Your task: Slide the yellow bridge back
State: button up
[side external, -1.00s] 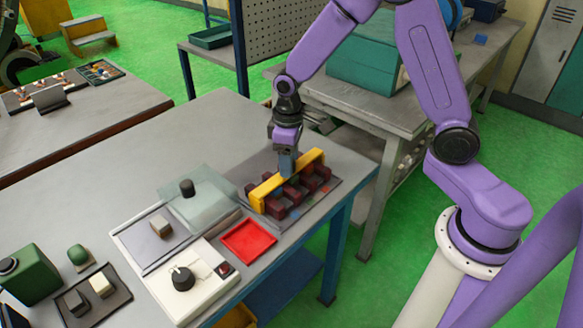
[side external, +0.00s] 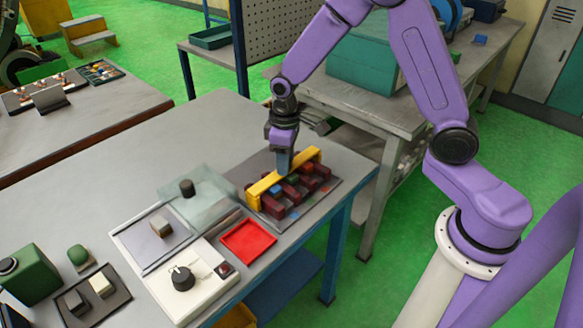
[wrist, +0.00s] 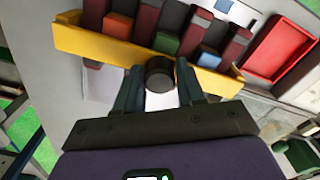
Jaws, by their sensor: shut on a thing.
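The yellow bridge (side external: 262,189) is a long bar with end legs, spanning the dark red blocks (side external: 273,208) on a grey plate (side external: 339,186). It shows in the wrist view (wrist: 88,45) as a bar across the upper part. My gripper (side external: 284,168) points down at the bridge's middle. In the wrist view, my gripper's two fingers (wrist: 159,76) are shut on a dark round knob (wrist: 160,71) at the bridge's long side. Small orange (wrist: 118,25), green (wrist: 166,43) and blue (wrist: 209,59) pieces sit between the dark red blocks.
A red tray (side external: 249,240) lies to the left in front of the plate. A translucent sheet with a dark knob (side external: 187,187) lies left of the bridge. A white panel with a dial (side external: 182,278) is nearer. The table (side external: 205,125) behind the bridge is clear.

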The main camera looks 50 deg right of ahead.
jog(key=shift+w+f, duration=0.2)
jog(key=shift+f, duration=0.05)
jog(key=shift+c, duration=0.5)
jog(key=shift+w, duration=5.1)
jog(key=o, duration=0.8)
jog(key=shift+c, duration=0.2)
notch_tip(320, 180, up, 6)
jog(key=shift+r, duration=0.15)
jog(key=shift+w, duration=0.1)
